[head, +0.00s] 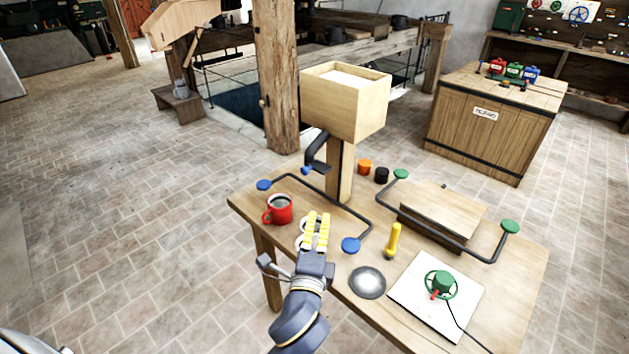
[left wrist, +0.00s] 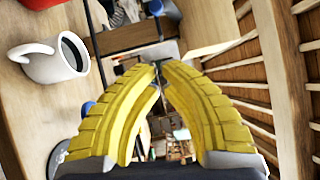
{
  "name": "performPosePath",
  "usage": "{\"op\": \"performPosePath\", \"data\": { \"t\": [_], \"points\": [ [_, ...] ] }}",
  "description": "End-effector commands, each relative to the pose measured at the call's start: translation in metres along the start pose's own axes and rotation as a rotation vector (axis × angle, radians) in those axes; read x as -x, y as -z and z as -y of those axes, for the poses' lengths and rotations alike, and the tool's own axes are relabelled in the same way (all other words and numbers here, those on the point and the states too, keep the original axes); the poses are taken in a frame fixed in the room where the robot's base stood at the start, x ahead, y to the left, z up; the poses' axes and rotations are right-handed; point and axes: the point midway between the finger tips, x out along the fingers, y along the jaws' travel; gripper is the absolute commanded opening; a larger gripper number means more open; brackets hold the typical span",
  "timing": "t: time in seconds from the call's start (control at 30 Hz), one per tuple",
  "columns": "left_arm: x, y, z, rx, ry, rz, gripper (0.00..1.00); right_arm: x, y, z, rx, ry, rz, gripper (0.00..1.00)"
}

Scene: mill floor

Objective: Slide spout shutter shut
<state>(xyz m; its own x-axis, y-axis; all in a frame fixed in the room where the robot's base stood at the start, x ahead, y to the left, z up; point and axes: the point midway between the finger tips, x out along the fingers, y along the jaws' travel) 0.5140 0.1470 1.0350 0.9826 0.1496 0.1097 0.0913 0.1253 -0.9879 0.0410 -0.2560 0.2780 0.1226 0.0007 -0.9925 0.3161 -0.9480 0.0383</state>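A wooden hopper box (head: 345,100) stands on a post at the back of the workbench. A dark spout (head: 316,148) bends down from its left side. A small flat dark shutter plate (head: 321,168) with a blue knob (head: 306,170) is at the spout's lower end; I cannot tell how far it is open. My left gripper (head: 317,215) is over the bench, in front of and below the spout, apart from it. Its yellow fingers come together at the tips in the left wrist view (left wrist: 158,72), with nothing visible between them. My right gripper is out of view.
A red mug (head: 279,208) and a partly hidden white mug (left wrist: 50,60) stand close to my left gripper. A dark bar with blue ends (head: 351,245) lies beside them. A yellow-handled tool (head: 393,240), a metal dome (head: 367,282) and a green valve wheel (head: 441,283) are further right.

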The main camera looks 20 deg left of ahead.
Motion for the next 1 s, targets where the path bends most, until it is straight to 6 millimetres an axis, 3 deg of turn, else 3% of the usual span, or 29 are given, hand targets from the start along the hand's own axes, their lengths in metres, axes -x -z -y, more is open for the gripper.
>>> {"op": "performPosePath", "data": {
  "t": [0.27, 0.87, 1.0],
  "points": [
    [-0.009, 0.000, 0.000, 0.001, 0.000, -0.001, 0.00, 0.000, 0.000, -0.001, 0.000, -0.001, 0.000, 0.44],
    [-0.104, -0.001, 0.000, 0.000, 0.000, 0.001, 0.00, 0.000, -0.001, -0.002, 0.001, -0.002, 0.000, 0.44],
    [-0.114, -0.015, -0.001, -0.002, -0.001, 0.000, 0.00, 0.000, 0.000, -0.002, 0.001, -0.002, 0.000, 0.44]
  ]
}}
